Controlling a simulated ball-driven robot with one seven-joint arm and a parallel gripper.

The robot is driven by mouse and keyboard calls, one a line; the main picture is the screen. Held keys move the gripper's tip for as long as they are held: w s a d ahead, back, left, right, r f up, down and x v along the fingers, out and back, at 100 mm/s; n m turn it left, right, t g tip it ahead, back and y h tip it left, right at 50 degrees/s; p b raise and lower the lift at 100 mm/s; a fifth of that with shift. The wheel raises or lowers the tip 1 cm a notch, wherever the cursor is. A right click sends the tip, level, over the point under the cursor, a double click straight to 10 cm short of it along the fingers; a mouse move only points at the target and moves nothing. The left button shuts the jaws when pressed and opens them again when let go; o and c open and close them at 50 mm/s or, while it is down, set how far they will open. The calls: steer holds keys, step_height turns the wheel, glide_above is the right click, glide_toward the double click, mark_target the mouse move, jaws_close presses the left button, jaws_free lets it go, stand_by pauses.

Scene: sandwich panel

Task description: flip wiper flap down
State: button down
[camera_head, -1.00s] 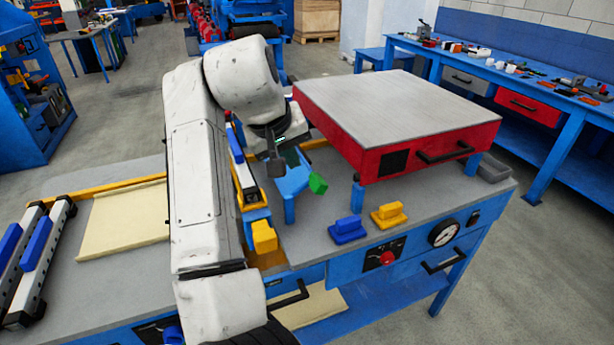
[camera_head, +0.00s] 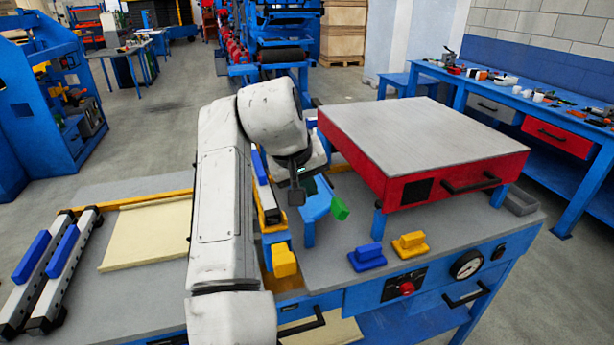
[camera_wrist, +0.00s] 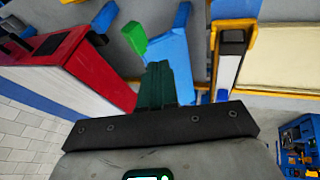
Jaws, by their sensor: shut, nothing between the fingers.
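The flap looks to be the blue plate (camera_head: 314,208) with a green tab (camera_head: 340,208), left of the red box's front corner. I cannot tell its exact tilt. In the wrist view the blue plate (camera_wrist: 168,47) is just beyond my fingers, with the green tab (camera_wrist: 134,38) to their upper left. My gripper (camera_wrist: 159,66) is shut and empty, its dark green fingers together. Their tips overlap the plate's near edge in the picture; I cannot tell whether they touch. In the head view the fingers are mostly hidden beside the plate.
The red box (camera_head: 455,168) with a grey top stands right of the flap on blue legs. Yellow (camera_head: 410,246) and blue (camera_head: 367,257) blocks sit on the bench front, near a red knob (camera_head: 407,288). A cream sheet (camera_head: 148,235) lies to the left.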

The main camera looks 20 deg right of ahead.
mark_target(332, 209)
steer(key=d+f, duration=0.1)
steer(key=f, duration=0.1)
steer(key=w+d+f, duration=0.1)
steer(key=d+f, duration=0.2)
steer(key=f, duration=0.1)
steer(key=shift+w+d+p, duration=0.3)
steer(key=shift+p, duration=0.1)
steer(key=shift+d+f, duration=0.2)
steer(key=shift+d, duration=0.1)
